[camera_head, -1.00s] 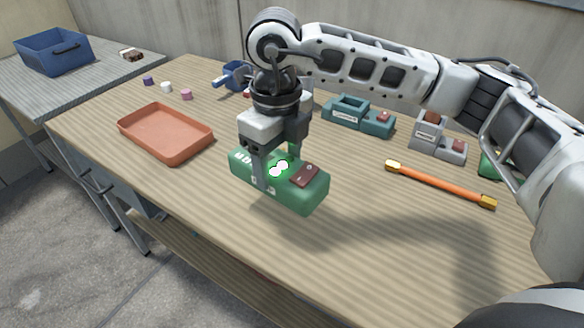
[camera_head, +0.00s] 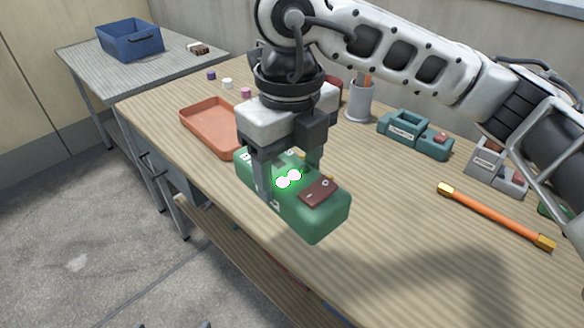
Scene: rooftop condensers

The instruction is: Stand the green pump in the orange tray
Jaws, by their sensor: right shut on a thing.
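The green pump (camera_head: 321,217) is a long block with a brown panel and two white round spots on its upper side. My right gripper (camera_head: 287,176) points down and is shut on the pump, its fingers on either side of the body. The pump seems held above the table, lying lengthwise. The orange tray (camera_head: 207,139) lies on the table to the left of and behind the pump. It looks empty where I can see it; the gripper and pump hide its right part. My left gripper is out of view.
Teal (camera_head: 416,136) and grey (camera_head: 489,164) devices stand at the back right, near a grey cup (camera_head: 360,103). An orange bar with yellow ends (camera_head: 492,215) lies at the right. Small caps (camera_head: 227,83) sit behind the tray. A blue bin (camera_head: 130,40) stands on the side table.

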